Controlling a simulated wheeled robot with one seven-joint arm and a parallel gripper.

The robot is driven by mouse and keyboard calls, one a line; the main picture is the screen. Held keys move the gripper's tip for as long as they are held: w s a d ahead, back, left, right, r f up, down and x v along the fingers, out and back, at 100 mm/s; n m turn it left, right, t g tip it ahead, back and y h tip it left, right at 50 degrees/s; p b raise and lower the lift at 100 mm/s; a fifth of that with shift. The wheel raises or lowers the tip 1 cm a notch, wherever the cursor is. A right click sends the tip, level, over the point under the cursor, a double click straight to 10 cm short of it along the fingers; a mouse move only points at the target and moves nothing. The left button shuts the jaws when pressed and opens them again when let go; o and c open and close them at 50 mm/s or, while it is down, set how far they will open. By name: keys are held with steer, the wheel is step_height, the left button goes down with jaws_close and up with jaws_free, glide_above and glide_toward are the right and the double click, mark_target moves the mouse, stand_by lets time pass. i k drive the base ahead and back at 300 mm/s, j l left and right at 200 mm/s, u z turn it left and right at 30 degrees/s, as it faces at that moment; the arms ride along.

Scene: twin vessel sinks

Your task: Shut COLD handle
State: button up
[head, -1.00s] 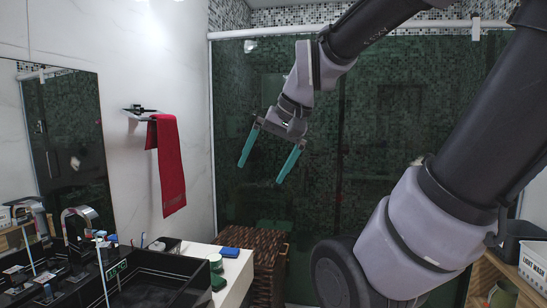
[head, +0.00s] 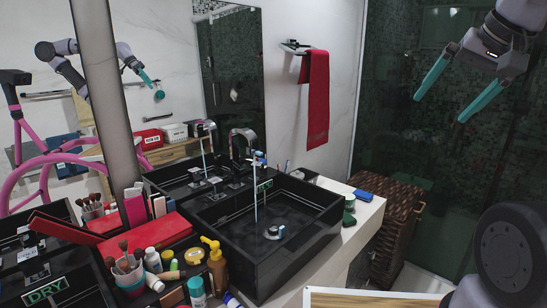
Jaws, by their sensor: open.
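The chrome faucet (head: 243,136) stands behind the right black vessel sink (head: 297,232). A thin pale stream of water (head: 255,208) runs from its spout into the basin. Small dark handles (head: 236,183) sit near the faucet's base; they are too small to tell which is COLD or how it is turned. My gripper (head: 440,111) is open and empty, high at the right in front of the green shower glass, far from the faucet. Its teal fingers point down and left.
Between the sinks stand a red box (head: 148,242), a brush cup (head: 128,273) and several bottles, including a yellow pump bottle (head: 216,263). A DRY sign (head: 45,290) marks the left sink. A red towel (head: 318,98) hangs behind; a wicker basket (head: 397,220) stands right.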

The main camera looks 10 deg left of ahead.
mark_target(259, 165)
steer(key=i+l+u, duration=0.2)
steer(key=u, duration=0.2)
steer(key=i+l+u, duration=0.15)
steer(key=l+u, duration=0.25)
steer(key=i+l+u, duration=0.15)
steer(key=l+u, duration=0.25)
steer(key=j, duration=0.1)
